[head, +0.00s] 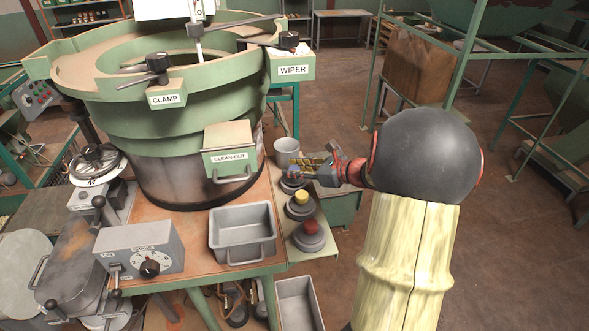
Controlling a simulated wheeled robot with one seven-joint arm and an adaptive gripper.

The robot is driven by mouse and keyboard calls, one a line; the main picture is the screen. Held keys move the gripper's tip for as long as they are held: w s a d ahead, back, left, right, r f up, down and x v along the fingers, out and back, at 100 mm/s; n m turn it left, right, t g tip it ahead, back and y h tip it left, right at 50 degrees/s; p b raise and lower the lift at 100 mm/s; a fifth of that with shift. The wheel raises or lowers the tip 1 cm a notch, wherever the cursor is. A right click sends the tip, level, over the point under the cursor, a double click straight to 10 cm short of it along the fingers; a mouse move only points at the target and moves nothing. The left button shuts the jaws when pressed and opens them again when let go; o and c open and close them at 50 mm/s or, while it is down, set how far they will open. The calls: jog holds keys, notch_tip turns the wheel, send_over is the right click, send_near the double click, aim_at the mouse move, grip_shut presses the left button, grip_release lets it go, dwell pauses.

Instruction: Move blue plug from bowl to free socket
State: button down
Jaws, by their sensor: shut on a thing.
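My gripper (296,164) reaches in from the right, its gold-coloured fingers beside the grey bowl (287,146) and above the rear of a narrow shelf. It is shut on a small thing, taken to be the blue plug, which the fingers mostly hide. No other blue plug shows. A yellow plug (301,197) sits in the middle round grey socket (300,211). A red plug (310,227) sits in the front socket (309,243). The rear socket (291,186) lies just below my gripper and is partly hidden; I see no plug in it.
The large green hopper (150,110) stands left, with its clean-out box (229,150) close to the bowl. A grey tray (243,233) and a control box (140,250) sit on the table. Open floor lies right, beyond my arm.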

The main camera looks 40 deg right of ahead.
jog(key=shift+f, duration=0.3)
jog(key=c, duration=1.7)
grip_release()
jog(key=shift+c, duration=0.2)
jog(key=p+v, duration=0.4)
jog(key=v, duration=0.7)
